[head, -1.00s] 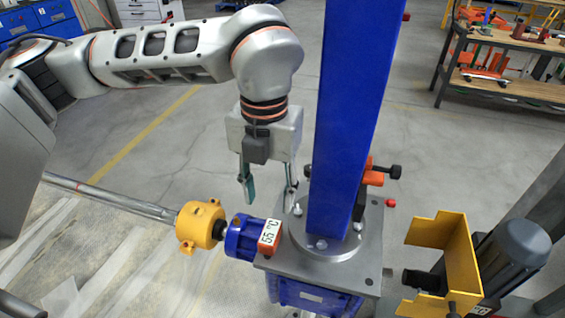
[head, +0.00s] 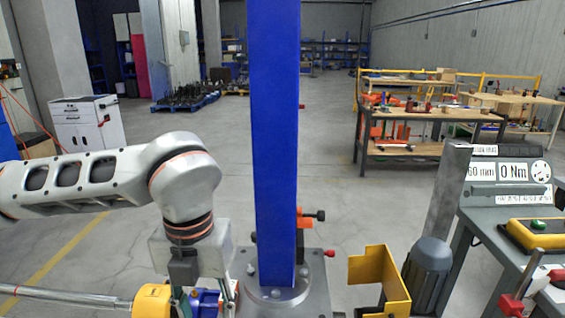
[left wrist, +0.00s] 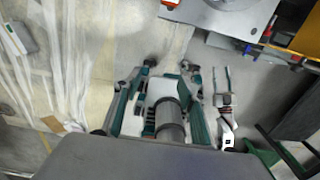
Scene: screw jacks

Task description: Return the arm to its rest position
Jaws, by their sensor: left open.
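My left gripper (head: 204,298) hangs fingers-down at the lower left of the head view, left of the blue column. It is open, with its fingers apart and nothing seen between them. It appears in front of the blue gearbox shaft housing (head: 208,299) and right of the yellow coupling (head: 151,301); contact cannot be told. The left wrist view shows its spread fingers (left wrist: 168,68) over floor. The arm comes in from the left edge, nearly level, and bends down at the wrist. My right gripper is not seen.
The tall blue column (head: 275,140) stands on its grey base plate close right of the gripper. A yellow guard (head: 378,283) and grey motor (head: 428,270) are further right. Open floor lies behind, with a white cabinet (head: 88,125).

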